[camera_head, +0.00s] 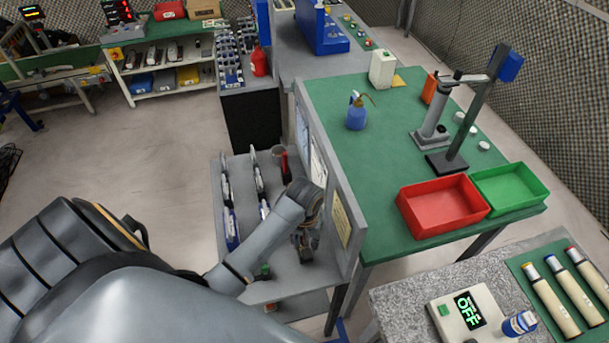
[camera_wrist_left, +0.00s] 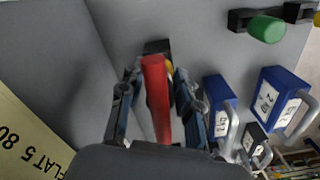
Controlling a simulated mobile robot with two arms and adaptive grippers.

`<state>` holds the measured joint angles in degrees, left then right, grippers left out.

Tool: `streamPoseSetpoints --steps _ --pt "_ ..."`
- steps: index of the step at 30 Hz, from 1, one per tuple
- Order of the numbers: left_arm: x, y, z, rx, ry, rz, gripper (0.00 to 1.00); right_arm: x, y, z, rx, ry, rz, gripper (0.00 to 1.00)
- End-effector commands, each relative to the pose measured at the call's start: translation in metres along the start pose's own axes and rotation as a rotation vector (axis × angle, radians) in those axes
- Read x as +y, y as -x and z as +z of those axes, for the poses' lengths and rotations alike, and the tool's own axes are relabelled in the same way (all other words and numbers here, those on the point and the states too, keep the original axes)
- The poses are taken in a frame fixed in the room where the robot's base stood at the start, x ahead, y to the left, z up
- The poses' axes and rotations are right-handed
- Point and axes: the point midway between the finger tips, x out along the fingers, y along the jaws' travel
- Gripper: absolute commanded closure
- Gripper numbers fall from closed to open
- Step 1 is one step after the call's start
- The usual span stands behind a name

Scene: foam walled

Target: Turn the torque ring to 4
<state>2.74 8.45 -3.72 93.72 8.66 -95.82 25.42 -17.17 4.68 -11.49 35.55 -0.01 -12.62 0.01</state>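My left gripper (camera_head: 304,243) reaches down beside the grey tool panel in the head view. In the left wrist view, my left gripper (camera_wrist_left: 158,78) has its two fingers on either side of a red-handled tool (camera_wrist_left: 156,98). Gaps show between the fingers and the handle, and it is not clearly gripped. A bit of yellow (camera_wrist_left: 170,68) shows at the handle's far end, near a dark holder on the panel. I cannot make out a torque ring or any number on it; the gripper hides part of the tool. My right gripper is not in view.
Blue labelled tools (camera_wrist_left: 221,103) and a green handle (camera_wrist_left: 266,28) sit close to the right of the fingers. A yellow label (camera_wrist_left: 28,142) is at left. The panel (camera_head: 342,190) borders a green-topped table (camera_head: 365,158) with a red bin (camera_head: 430,231).

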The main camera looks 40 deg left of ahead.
Motion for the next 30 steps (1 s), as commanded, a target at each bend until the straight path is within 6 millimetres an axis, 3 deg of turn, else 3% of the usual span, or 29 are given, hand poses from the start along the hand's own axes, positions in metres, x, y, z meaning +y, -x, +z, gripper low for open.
streamPoseSetpoints --steps 14,17,26,30 --pt "0.0 0.008 -0.001 0.002 0.001 0.001 0.48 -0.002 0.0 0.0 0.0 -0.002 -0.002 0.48" --pt "0.0 0.022 -0.001 0.003 0.001 0.001 0.48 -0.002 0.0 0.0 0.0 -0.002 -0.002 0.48" --pt "0.001 0.094 -0.002 0.005 -0.001 0.002 0.48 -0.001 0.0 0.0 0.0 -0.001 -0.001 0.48" --pt "-0.001 0.107 -0.006 0.014 -0.004 -0.001 0.48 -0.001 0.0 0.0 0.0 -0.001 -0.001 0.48"
